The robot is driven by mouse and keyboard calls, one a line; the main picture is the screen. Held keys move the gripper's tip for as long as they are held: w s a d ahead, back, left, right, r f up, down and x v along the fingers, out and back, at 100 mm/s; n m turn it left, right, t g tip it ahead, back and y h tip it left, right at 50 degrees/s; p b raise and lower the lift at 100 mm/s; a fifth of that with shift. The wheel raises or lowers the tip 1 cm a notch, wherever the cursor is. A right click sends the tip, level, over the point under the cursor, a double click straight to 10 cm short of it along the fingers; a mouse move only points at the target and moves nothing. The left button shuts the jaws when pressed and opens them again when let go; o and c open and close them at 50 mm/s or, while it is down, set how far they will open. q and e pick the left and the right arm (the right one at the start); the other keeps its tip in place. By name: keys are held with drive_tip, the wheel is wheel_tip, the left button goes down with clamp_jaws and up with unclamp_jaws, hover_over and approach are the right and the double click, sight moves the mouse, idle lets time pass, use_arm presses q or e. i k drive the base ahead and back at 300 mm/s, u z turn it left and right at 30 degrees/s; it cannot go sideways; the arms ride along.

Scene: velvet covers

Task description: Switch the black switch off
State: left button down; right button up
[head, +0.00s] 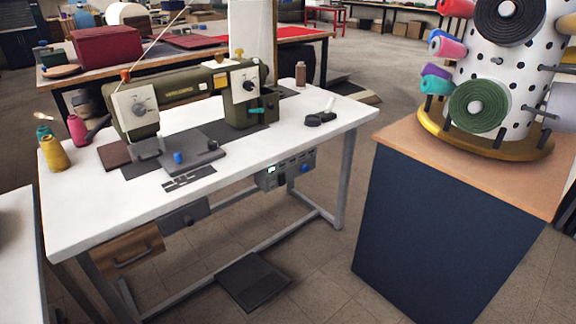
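A grey control box (286,170) hangs under the front edge of the white sewing table (260,160), towards its right end. It has a lit green spot (271,170), a blue round part (305,167) and a small dark part (282,180) that may be the black switch; it is too small to tell its position. An olive-green sewing machine (185,92) stands on the table. Neither of my grippers is in view.
Thread spools (55,153) stand at the table's left end. A blue cabinet (440,235) with a wooden top bears a dotted drum of fabric rolls at right. Bare floor lies between cabinet and table. A dark pedal (253,281) lies below.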

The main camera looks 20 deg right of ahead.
sight(282, 179)
drive_tip(key=u, duration=0.3)
drive_tip(key=k, duration=0.3)
drive_tip(key=z, duration=0.85)
drive_tip(key=i, duration=1.35)
drive_tip(key=u, duration=0.65)
